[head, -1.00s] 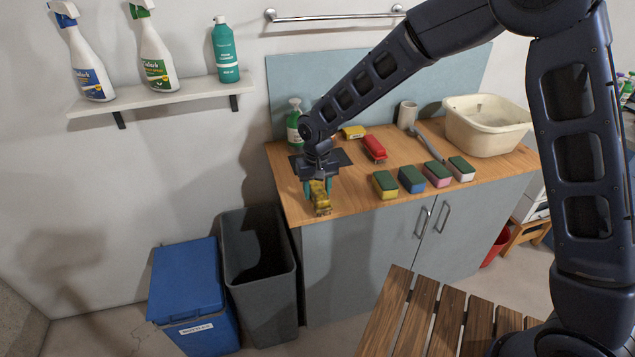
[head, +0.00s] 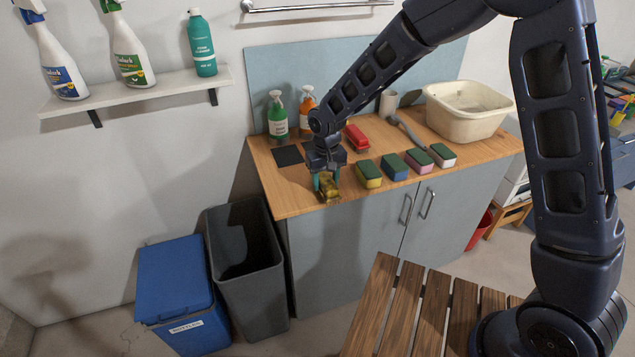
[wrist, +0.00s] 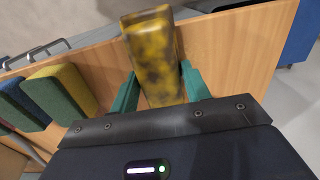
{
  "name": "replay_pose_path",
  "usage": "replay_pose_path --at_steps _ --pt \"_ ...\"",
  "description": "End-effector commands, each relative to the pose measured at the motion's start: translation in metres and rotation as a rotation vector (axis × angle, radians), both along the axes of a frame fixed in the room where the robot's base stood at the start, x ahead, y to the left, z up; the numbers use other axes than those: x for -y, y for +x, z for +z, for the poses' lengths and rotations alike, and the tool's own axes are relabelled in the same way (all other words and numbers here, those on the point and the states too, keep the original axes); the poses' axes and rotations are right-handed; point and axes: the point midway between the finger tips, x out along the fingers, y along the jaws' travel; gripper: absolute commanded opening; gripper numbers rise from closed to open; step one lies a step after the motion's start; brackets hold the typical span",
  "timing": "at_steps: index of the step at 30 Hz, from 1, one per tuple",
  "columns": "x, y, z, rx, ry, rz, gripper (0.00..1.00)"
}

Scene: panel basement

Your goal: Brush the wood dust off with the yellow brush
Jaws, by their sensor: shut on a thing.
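My gripper (head: 327,180) is shut on a yellow block mottled with dark brown (head: 328,191), above the front left part of the wooden counter (head: 290,190). In the wrist view the block (wrist: 155,60) sits between the two green fingers of my gripper (wrist: 160,85) and sticks out past them. I cannot tell whether this block is the yellow brush or a thing with dust on it. No other yellow brush shows now; my arm hides part of the counter behind it. I cannot make out separate wood dust on the counter.
Several sponges, the nearest yellow and green (head: 368,173), stand right of my gripper. A red brush-like thing (head: 357,138), a green spray bottle (head: 278,115), an orange one (head: 306,108) and a cream basin (head: 468,110) are behind. A grey bin (head: 245,265) stands left of the cabinet.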

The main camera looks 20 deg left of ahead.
Motion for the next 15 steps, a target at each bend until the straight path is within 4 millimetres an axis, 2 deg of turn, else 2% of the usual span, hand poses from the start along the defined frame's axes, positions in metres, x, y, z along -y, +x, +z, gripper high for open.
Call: replay_pose_path --at_steps 15 --pt "0.028 0.028 0.0 -0.001 -0.002 -0.003 0.26"
